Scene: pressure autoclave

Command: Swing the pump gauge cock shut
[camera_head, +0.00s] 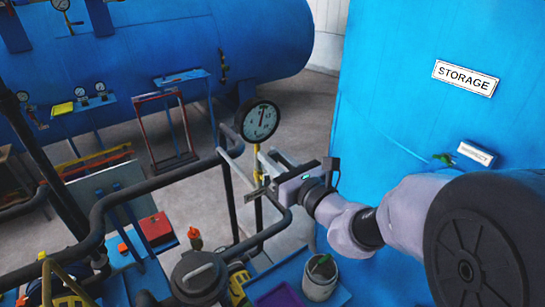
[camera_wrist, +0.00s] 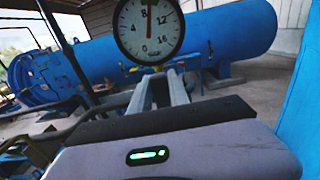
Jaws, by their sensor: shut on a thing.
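The pump gauge (camera_head: 258,120) is a round white dial with a black rim, on a brass stem above the dark pipe. It also shows at the top of the wrist view (camera_wrist: 148,30), its red needle pointing nearly straight up. The pump gauge cock (camera_head: 258,175) is the brass-coloured fitting on the stem below the dial. My gripper (camera_head: 266,184) reaches in from the right, with its fingers at the cock, and is shut on it. In the wrist view my gripper's fingers (camera_wrist: 172,92) point towards the stem below the dial. The cock's handle is mostly hidden by the fingers.
Dark pipes (camera_head: 160,180) run left of and below the gauge. A large blue autoclave (camera_head: 190,50) lies behind. A grey cup (camera_head: 320,278) stands below my gripper on a blue surface.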

